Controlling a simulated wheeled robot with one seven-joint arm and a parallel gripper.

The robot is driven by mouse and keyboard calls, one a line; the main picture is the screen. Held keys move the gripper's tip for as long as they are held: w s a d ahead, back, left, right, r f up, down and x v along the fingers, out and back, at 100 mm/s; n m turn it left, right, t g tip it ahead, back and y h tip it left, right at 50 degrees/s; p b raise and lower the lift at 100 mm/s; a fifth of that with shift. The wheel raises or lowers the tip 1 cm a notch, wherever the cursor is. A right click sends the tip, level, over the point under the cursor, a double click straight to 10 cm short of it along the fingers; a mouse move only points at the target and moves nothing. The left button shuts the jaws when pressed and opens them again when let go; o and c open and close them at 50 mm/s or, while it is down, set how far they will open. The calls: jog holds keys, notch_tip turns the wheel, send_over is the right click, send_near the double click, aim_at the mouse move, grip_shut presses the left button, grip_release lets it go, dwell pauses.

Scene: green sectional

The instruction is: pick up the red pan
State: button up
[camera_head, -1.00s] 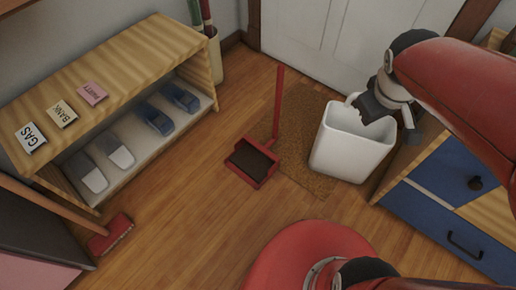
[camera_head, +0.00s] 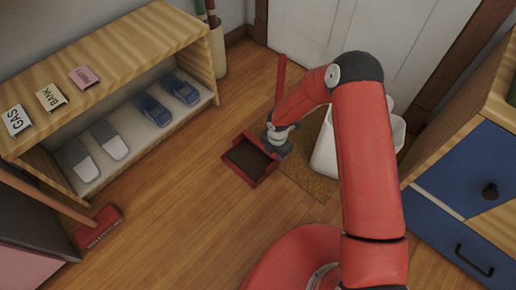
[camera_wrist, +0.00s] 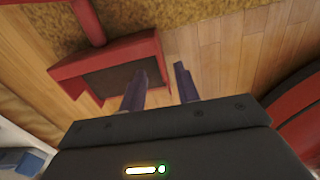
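The red pan is a dustpan (camera_head: 250,160) with a dark inside and a long upright red handle (camera_head: 280,78). It stands on the wood floor at the edge of the brown mat. My gripper (camera_head: 279,150) is low, just right of the dustpan and near its handle. In the wrist view the dustpan (camera_wrist: 75,68) lies ahead and left of my fingers. Part of the handle is hidden behind my arm in the head view.
A white bin (camera_head: 325,150) stands on the mat (camera_head: 308,178), partly behind my arm. A wooden shoe shelf (camera_head: 110,60) is at the left, a blue-drawer cabinet (camera_head: 465,170) at the right. A red broom (camera_head: 98,228) is at the lower left. Open floor lies between.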

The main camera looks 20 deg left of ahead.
aim_at(273, 165)
jog(key=f, duration=0.3)
jog(key=shift+s+a+f, duration=0.15)
jog(key=shift+s+f, duration=0.05)
notch_tip(273, 165, down, 5)
jog(key=shift+f+b, duration=0.1)
jog(key=shift+b, duration=0.6)
grip_shut()
